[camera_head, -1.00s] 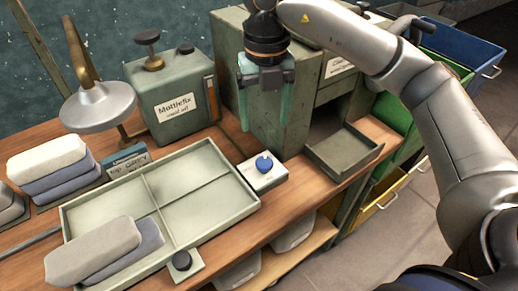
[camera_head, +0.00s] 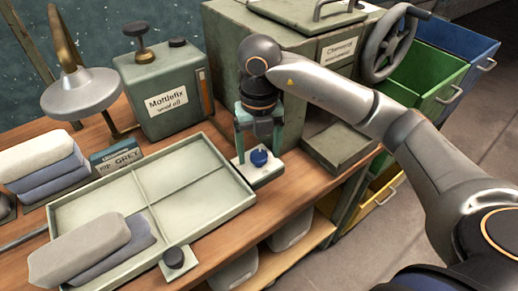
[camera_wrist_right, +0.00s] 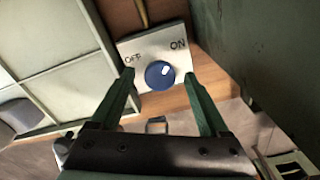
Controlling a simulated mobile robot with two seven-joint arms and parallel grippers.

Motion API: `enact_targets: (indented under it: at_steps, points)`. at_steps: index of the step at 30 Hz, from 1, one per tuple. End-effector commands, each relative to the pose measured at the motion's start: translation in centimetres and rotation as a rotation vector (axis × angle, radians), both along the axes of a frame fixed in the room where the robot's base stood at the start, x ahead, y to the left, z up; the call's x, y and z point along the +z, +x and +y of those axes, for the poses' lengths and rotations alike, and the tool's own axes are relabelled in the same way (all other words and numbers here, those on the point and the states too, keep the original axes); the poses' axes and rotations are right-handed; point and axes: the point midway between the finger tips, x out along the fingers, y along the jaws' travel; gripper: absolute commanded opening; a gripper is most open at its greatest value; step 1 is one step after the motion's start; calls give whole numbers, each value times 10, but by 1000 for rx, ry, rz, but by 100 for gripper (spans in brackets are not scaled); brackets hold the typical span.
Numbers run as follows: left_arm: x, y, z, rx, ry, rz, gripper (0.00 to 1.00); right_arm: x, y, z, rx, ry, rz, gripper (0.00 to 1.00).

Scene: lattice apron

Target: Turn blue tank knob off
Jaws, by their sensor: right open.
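The blue knob (camera_head: 259,158) sits on a pale switch plate (camera_head: 268,174) on the workbench, just right of the divided tray. In the right wrist view the blue knob (camera_wrist_right: 160,74) has a white mark near its upper right, on the side of the ON label; OFF is printed at upper left on the plate (camera_wrist_right: 140,46). My right gripper (camera_head: 259,150) points down over the knob. In the wrist view its two green fingers (camera_wrist_right: 160,80) are open, one on each side of the knob, with gaps to it. My left gripper is not in view.
The divided tray (camera_head: 222,201) lies left of the knob, with a black knob (camera_head: 174,258) at its front edge. A green Mottlefix tank (camera_head: 150,112) stands behind. A green cabinet (camera_head: 222,40) and an open drawer (camera_head: 338,166) are close on the right.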

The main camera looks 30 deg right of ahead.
Motion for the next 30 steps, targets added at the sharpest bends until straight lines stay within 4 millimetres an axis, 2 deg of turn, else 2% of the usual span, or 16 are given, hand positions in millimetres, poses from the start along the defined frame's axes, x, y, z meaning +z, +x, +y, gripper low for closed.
enact_targets:
  at_steps: [2, 3, 23, 30]
  points:
    - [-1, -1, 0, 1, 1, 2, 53, 0, 0, 0, 0, 0, 0, 79]
    - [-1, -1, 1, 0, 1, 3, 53, 0, 0, 0, 0, 0, 0, 76]
    - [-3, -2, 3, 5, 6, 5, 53, 1, 0, 0, -1, 0, 0, 2]
    - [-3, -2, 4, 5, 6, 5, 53, 0, 0, 0, 7, 0, -1, 0]
